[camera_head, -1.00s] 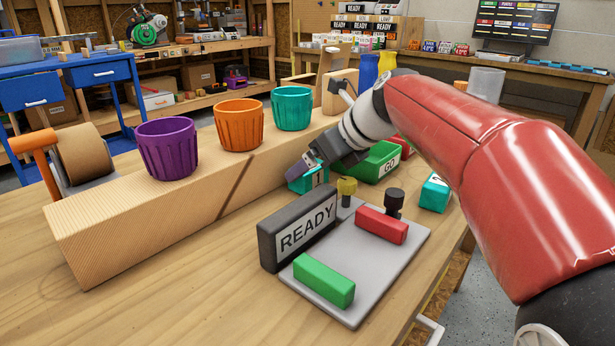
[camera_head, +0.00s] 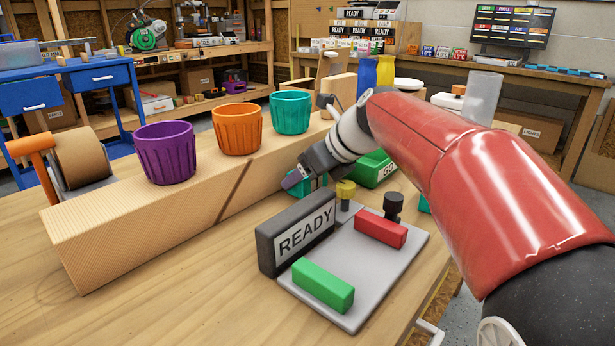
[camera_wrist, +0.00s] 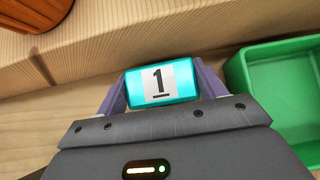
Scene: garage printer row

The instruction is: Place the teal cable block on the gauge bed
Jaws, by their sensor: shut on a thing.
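The teal cable block marked 1 (camera_wrist: 160,86) is between the two purple fingertips of my gripper (camera_wrist: 162,88) in the wrist view. In the head view my gripper (camera_head: 297,180) points down-left beside the wooden beam, and the teal cable block (camera_head: 313,187) shows partly behind it. Whether the block touches the table is not clear. The gauge bed (camera_head: 362,268) is a grey plate in front of my gripper, with a READY sign (camera_head: 297,235), a green bar (camera_head: 323,284), a red bar (camera_head: 380,229), and yellow and black knobs on it.
The wooden beam (camera_head: 150,227) carries purple, orange and teal cups. A green GO tray (camera_head: 374,168) stands behind my gripper; it also shows in the wrist view (camera_wrist: 245,85). Another teal block (camera_head: 424,204) is mostly hidden by my arm. The table front left is clear.

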